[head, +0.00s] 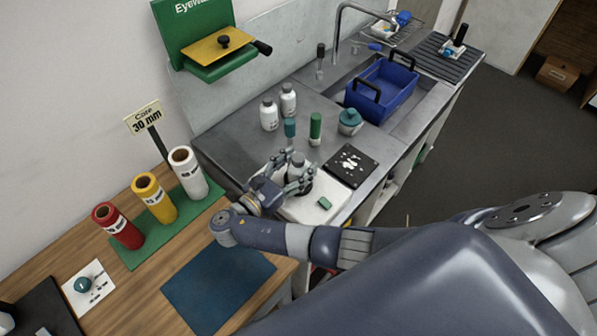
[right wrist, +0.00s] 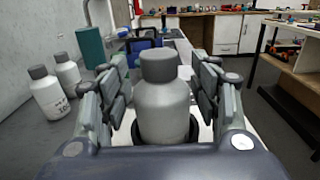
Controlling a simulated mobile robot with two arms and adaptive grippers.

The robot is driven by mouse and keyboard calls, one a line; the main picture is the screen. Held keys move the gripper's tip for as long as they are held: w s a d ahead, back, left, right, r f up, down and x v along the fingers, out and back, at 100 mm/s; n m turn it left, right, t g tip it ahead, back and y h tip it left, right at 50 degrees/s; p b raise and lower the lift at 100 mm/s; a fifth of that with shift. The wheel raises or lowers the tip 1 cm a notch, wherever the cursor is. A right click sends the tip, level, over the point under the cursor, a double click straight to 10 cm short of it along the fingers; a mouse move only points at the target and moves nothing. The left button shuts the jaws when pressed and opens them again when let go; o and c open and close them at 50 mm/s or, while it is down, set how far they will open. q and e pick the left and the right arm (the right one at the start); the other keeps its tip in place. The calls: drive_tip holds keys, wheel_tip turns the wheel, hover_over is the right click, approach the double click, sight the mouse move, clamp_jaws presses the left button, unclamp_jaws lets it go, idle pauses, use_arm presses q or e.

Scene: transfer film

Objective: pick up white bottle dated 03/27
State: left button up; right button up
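Two more white bottles stand at the back near the wall, a left one (head: 269,115) and a right one (head: 288,100). In the right wrist view the nearer of them (right wrist: 48,95) carries partly readable dark writing. My left gripper is not in view.
A teal-capped container (head: 290,128), a green cylinder (head: 315,128) and a round teal-topped jar (head: 349,122) stand beyond the gripper. A black square plate (head: 351,165) lies right. A blue crate (head: 382,88) sits in the sink. Red, yellow and white rolls stand on a green mat (head: 134,257).

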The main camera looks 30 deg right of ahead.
drive_tip(key=c, duration=0.9)
drive_tip(key=shift+d, duration=0.1)
clamp_jaws()
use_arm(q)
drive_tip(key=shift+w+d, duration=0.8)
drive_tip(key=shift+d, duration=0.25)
use_arm(e)
drive_tip(key=shift+r, duration=0.15)
